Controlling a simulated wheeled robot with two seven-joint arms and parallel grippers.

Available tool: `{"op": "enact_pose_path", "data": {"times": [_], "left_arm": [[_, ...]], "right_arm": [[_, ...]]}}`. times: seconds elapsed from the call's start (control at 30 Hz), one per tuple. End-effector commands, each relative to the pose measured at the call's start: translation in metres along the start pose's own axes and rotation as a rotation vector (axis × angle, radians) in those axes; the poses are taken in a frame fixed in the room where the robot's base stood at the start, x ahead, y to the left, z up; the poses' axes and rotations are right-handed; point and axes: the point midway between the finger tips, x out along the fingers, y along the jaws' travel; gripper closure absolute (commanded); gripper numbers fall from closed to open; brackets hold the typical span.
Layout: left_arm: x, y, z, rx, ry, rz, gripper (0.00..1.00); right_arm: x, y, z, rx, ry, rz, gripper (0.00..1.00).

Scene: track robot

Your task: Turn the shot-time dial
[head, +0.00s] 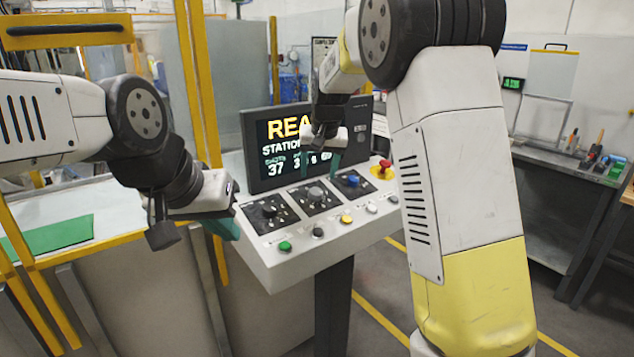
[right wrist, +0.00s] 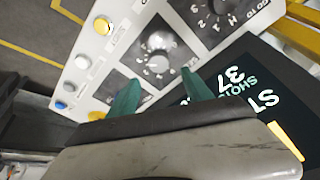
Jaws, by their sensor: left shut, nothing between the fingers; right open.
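A sloped grey control panel (head: 300,240) carries a row of three dials. I cannot read which label is shot-time. My right gripper (head: 325,160) is above the panel, in front of the screen. In the right wrist view the open green fingers (right wrist: 160,85) are spread, with a grey knob (right wrist: 160,42) beyond them, apparently untouched. My left gripper (head: 222,230) is shut and empty at the panel's left edge.
A screen (head: 285,150) with "REA" and "37" stands behind the dials, partly hidden by my right arm. A red mushroom button (head: 385,165) and several small buttons line the panel. A yellow fence post (head: 200,90) stands at left; a workbench (head: 570,170) at right.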

Motion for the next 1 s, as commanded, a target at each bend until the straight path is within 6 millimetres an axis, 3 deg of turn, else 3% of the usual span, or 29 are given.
{"op": "enact_pose_path", "data": {"times": [0.4,0.6,0.83,1.0], "left_arm": [[0.0,0.0,0.0,0.0,0.0,0.0,1.0],[0.0,0.0,0.0,0.0,0.0,0.0,1.0],[0.0,0.0,0.0,0.0,0.0,0.0,1.0],[0.0,0.0,0.0,0.0,0.0,0.0,1.0]], "right_arm": [[0.062,0.001,0.001,0.001,-0.003,0.002,0.42],[0.074,0.001,0.001,0.002,-0.002,0.0,0.42],[0.074,0.001,0.001,0.001,-0.001,0.0,0.42],[0.074,0.001,0.001,0.001,-0.001,0.0,0.73]]}}
